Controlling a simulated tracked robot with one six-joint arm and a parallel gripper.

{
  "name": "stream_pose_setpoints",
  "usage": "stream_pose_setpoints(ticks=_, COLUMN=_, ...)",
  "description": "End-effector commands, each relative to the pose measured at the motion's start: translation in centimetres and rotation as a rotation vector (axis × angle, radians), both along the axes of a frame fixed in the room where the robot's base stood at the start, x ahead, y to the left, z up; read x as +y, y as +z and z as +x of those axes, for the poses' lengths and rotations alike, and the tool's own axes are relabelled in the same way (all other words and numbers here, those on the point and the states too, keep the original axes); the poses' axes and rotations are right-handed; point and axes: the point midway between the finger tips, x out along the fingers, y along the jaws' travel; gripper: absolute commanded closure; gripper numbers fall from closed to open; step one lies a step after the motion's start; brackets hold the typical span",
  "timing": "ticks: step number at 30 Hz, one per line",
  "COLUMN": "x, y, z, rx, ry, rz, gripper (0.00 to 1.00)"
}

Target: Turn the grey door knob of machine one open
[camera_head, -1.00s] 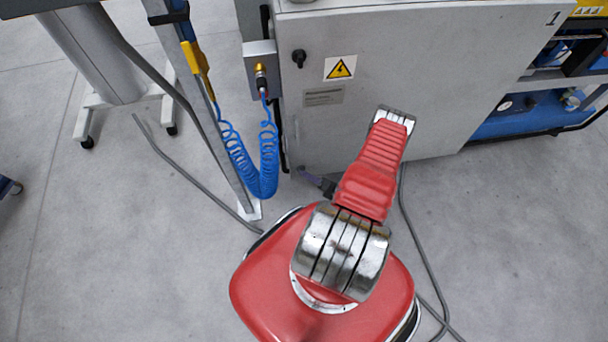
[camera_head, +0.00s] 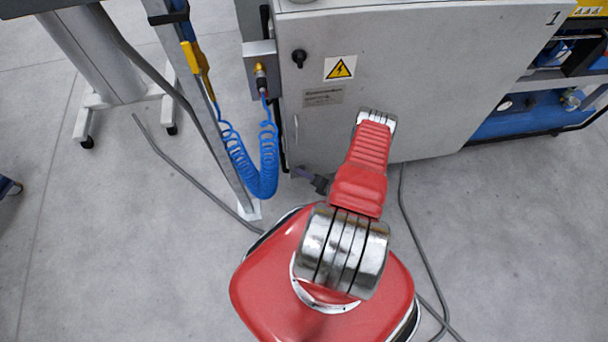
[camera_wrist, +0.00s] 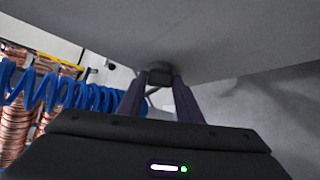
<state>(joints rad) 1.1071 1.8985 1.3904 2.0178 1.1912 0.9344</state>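Machine one is the grey cabinet (camera_head: 430,75) marked "1". A dark round knob (camera_head: 299,58) is on its upper left front. In the wrist view, a dark round knob (camera_wrist: 160,70) sticks out from the grey panel, just beyond and between my fingertips. I cannot tell whether it is the same knob. My gripper (camera_wrist: 158,92) has its two dark fingers apart, with a gap visible between them; contact with the knob cannot be made out. In the head view, my gripper (camera_head: 304,174) is low at the cabinet's left edge, partly hidden by my red arm.
A coiled blue hose (camera_head: 252,175) hangs left of the cabinet, close to my gripper; it also shows in the wrist view (camera_wrist: 60,92). A grey post (camera_head: 205,120) stands left of it. Copper coils (camera_wrist: 18,120) are at the wrist view's left. Floor cables (camera_head: 435,255) lie at the right.

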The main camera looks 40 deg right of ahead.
Motion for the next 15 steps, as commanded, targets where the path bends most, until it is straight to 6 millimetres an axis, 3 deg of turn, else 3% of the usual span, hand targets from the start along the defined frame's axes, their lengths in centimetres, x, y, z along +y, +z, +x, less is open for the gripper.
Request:
stream_pose_setpoints(ticks=10, x=-0.01, y=-0.01, z=-0.02, rx=0.001, ry=0.000, rz=0.000, gripper=0.93)
stream_pose_setpoints(ticks=15, x=-0.03, y=-0.07, z=-0.03, rx=-0.008, ry=-0.001, rz=0.011, gripper=0.93)
